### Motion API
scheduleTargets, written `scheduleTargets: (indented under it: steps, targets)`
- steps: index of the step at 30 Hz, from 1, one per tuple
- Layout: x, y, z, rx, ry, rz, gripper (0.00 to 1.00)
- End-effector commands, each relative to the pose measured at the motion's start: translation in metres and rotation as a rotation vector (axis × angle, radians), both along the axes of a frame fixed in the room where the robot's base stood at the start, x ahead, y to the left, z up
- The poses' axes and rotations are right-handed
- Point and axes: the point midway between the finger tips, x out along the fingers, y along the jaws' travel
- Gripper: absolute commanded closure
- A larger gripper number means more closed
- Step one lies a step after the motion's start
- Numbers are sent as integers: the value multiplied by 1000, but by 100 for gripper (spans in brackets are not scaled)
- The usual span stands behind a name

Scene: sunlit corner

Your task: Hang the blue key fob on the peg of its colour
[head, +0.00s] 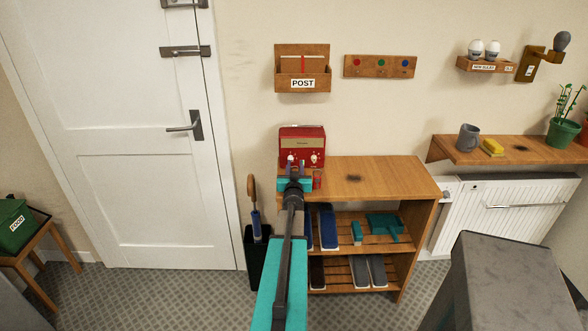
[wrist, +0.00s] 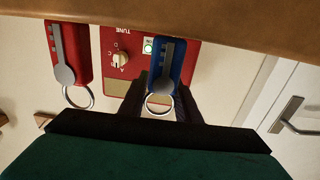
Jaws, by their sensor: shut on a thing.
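The blue key fob (wrist: 163,66), with a metal ring and a grey key-shaped strip, is between the dark fingers of my gripper (wrist: 163,98) in the wrist view. My gripper is shut on it. That view is upside down. The fob's far end meets the wooden top's edge in the picture; I cannot tell whether it touches. In the head view my gripper (head: 295,179) is at the left end of the shelf unit's top, and I cannot make out the blue fob. The wooden peg board (head: 370,73) hangs on the wall, with red, green and blue dots (head: 405,62).
A red radio (head: 302,143) stands just behind my gripper. A red key fob (wrist: 68,75) is beside the blue one, and also shows in the head view (head: 317,180). A post box (head: 290,85) hangs left of the board. The shelf unit's top (head: 390,178) is largely clear.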

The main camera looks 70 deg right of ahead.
Motion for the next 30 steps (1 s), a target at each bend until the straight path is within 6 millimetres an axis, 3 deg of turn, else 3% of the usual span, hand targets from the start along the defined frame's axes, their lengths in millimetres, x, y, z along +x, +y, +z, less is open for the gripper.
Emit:
scheduleTargets:
  steps: [12, 13, 16, 30]
  targets:
    - [0, 0, -5, 0, 0, 0, 92]
    - [0, 0, -5, 0, 0, 1, 69]
    - [0, 0, -4, 0, 0, 1, 52]
    - [1, 0, -3, 1, 0, 1, 52]
